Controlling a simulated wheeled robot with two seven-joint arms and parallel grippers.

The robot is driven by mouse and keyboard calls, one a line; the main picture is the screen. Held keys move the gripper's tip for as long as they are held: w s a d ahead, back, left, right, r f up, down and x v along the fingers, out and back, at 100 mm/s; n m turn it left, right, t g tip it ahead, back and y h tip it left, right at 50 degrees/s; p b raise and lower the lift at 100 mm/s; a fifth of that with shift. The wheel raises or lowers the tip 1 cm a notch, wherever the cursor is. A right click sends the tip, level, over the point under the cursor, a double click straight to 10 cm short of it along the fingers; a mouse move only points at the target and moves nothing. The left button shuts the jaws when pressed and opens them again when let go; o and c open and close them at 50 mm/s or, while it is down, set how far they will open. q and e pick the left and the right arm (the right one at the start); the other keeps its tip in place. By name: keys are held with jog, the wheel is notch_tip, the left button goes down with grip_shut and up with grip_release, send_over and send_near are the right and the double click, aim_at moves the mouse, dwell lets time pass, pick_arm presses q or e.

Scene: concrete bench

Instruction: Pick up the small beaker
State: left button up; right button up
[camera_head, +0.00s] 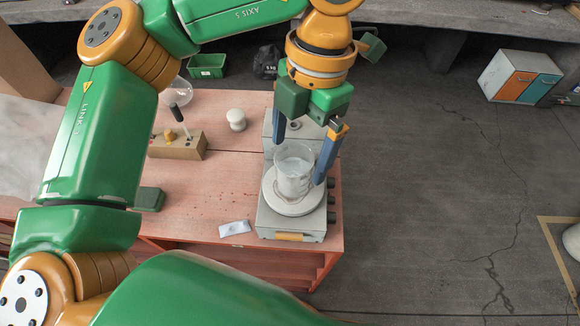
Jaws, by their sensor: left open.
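A small clear glass beaker (294,172) stands upright on the round white plate (288,205) of a grey hotplate-like device (265,220), near the right front corner of the bench. My left gripper (300,158) reaches down from above with its blue fingers spread. One finger is at the beaker's upper left and the other at its right side. I cannot tell whether either finger touches the glass. My right gripper is not in view.
The reddish bench (215,185) holds a wooden block with tools (178,146), a white knob-shaped item (236,119), a round glass vessel (178,92) and a small white packet (235,228). Another grey device (268,128) stands behind the beaker.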

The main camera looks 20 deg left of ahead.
aim_at(292, 163)
pick_arm(q)
jog(key=f, duration=0.2)
jog(key=f+p, duration=0.1)
jog(key=a+f+p, duration=0.1)
jog(key=f, duration=0.1)
jog(key=shift+s+f, duration=0.3)
jog(key=shift+s, duration=0.05)
jog(key=shift+f, duration=0.4)
jog(key=c, duration=1.5)
jog(key=shift+r, duration=0.55)
notch_tip(292, 163, up, 2)
jog(key=d+r, duration=0.3)
jog(key=d, duration=0.1)
jog(key=d+r, duration=0.3)
jog(key=d, duration=0.2)
jog(key=d+r, duration=0.4)
jog(key=d, duration=0.1)
jog(key=shift+d+p, duration=0.1)
jog(key=shift+p, duration=0.2)
